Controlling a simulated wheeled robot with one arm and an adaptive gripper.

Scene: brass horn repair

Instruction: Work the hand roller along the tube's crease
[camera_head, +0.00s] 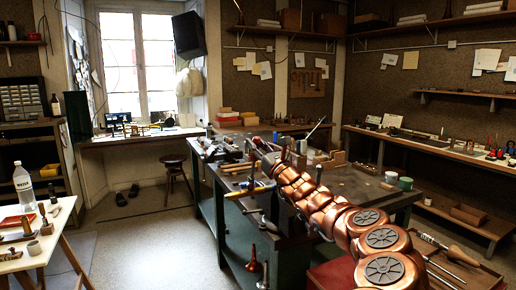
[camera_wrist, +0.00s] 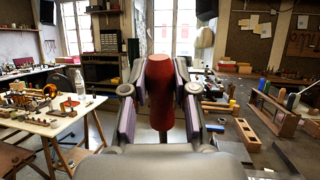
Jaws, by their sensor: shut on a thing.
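In the wrist view my gripper (camera_wrist: 160,88) is shut on an upright dark red handle (camera_wrist: 160,70), which I take to be the hand roller's. A pad presses on each side of it. Its working end is hidden. In the head view my gripper (camera_head: 265,152) is small and dark at the far end of my arm, above the green-legged workbench (camera_head: 355,186). I cannot make out the roller there. I cannot pick out the tube or its crease in either view.
The workbench carries a wooden rack (camera_wrist: 266,113) and several hand tools, including a blue-handled one (camera_head: 250,191). A white table (camera_head: 62,216) with a bottle (camera_head: 23,188) and small parts stands at left. A stool (camera_head: 175,172) stands by the window. Floor between the tables is clear.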

